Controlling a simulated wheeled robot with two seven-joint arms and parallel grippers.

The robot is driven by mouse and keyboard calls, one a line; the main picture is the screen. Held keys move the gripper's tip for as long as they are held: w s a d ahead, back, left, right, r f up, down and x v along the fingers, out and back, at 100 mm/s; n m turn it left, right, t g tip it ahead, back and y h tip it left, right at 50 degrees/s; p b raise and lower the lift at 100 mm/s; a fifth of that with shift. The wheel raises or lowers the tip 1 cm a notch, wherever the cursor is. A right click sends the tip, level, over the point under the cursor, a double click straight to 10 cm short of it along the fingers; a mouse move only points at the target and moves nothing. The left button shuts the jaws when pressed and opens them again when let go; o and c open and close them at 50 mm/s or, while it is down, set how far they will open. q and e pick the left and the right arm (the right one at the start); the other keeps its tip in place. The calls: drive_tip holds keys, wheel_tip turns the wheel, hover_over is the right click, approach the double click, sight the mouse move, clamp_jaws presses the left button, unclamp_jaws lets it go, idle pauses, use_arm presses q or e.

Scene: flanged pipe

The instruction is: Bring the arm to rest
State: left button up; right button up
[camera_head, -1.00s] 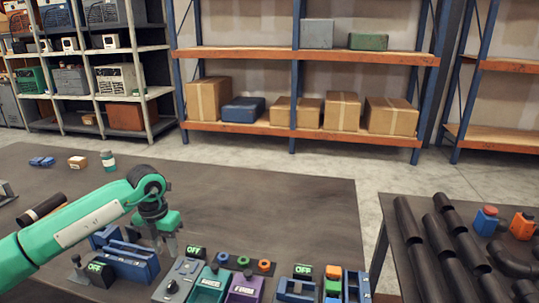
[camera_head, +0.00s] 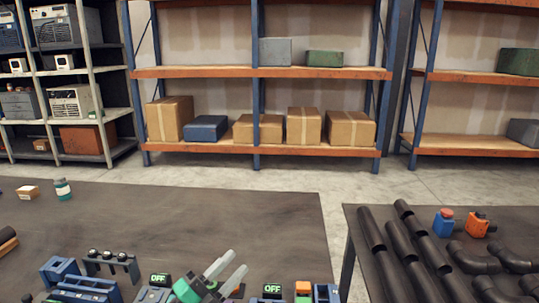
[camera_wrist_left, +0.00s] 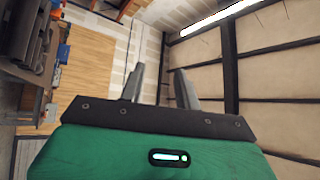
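My left gripper (camera_head: 237,261) is at the bottom middle of the head view, over the near part of the left table. Its two grey fingers point up and to the right, with a gap between them and nothing held. In the left wrist view the fingers (camera_wrist_left: 160,78) stand apart and empty, with walls and ceiling beyond. Most of my left arm is below the head view's edge. My right gripper is not in view.
Blue fixtures (camera_head: 86,291) and boxes with green "OFF" displays (camera_head: 160,279) line the near edge of the left table (camera_head: 200,215). Its far part is mostly clear. Black pipes (camera_head: 395,245) lie on the right table. Shelves with cartons (camera_head: 257,130) stand behind.

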use_arm(q)
drive_tip(key=s+a+f+n+g+y, duration=0.1)
drive_tip(key=s+a+f+n+y, duration=0.3)
drive_tip(key=a+f+n+y, duration=0.4)
drive_tip(key=s+a+f+n+g+y, duration=0.1)
drive_tip(key=s+a+f+n+y, duration=0.2)
drive_tip(key=a+f+n+y, duration=0.45)
drive_tip(key=s+f+n+g, duration=0.3)
drive_tip(key=s+f+g, duration=0.3)
drive_tip(key=s, duration=0.4)
drive_tip(key=s+f+n+g, duration=0.2)
drive_tip(key=s+f+g, duration=0.2)
drive_tip(key=s+f, duration=0.5)
wheel_tip(320, 180, down, 27)
drive_tip(key=s+g, duration=0.1)
drive_tip(key=s+a+f+g, duration=0.1)
drive_tip(key=s+a+f, duration=0.1)
drive_tip(key=s+f, duration=1.7)
wheel_tip(320, 180, down, 3)
drive_tip(key=shift+s+a+r+g, duration=0.2)
drive_tip(key=shift+s+a+g, duration=0.2)
